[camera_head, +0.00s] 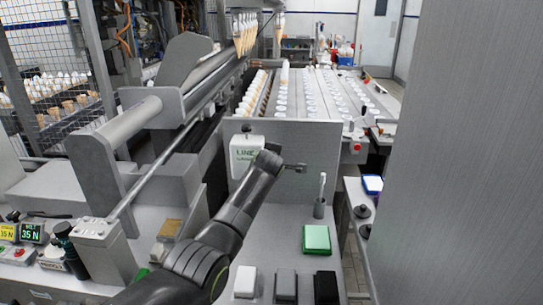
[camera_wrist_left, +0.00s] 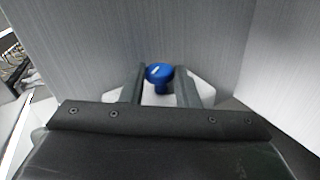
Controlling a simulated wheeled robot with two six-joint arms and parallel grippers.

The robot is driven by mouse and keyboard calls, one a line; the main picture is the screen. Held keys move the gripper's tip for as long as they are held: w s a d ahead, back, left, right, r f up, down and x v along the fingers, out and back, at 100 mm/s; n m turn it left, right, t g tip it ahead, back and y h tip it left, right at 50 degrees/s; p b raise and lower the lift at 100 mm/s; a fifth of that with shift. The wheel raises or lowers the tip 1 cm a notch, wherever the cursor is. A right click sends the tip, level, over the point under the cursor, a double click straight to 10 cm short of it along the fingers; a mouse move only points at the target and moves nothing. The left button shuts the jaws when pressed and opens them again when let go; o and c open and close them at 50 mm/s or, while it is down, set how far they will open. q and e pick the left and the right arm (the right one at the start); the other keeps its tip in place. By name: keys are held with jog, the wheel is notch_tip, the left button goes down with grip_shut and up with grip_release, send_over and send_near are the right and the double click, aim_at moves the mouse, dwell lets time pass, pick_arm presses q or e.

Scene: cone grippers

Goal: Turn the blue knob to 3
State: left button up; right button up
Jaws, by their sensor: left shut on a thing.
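The blue knob (camera_wrist_left: 159,74) is in the left wrist view, in the upper middle, with a pale mark on its upper left face. My left gripper (camera_wrist_left: 160,86) has one dark finger on each side of the knob and is shut on it. No numbers are readable around the knob. In the head view my left arm rises from the bottom left, and its gripper (camera_head: 294,167) is in front of a grey panel. I do not see the knob in the head view. My right gripper is not in view.
A white box lettered LINE (camera_head: 245,152) is on the grey panel (camera_head: 315,150) beside my arm. A tall grey wall (camera_head: 460,180) fills the right side.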

pick_arm(q)
jog(key=shift+w+r+g, duration=0.15)
jog(key=shift+r+g, duration=0.1)
jog(key=shift+g, duration=0.65)
jog(key=shift+r, duration=0.1)
jog(key=o, duration=1)
jog(key=shift+c, duration=0.2)
jog(key=b+v, duration=0.1)
jog(key=v, duration=1.6)
jog(key=shift+r, duration=0.35)
jog(key=shift+w+a+g, duration=0.1)
jog(key=shift+g, duration=0.2)
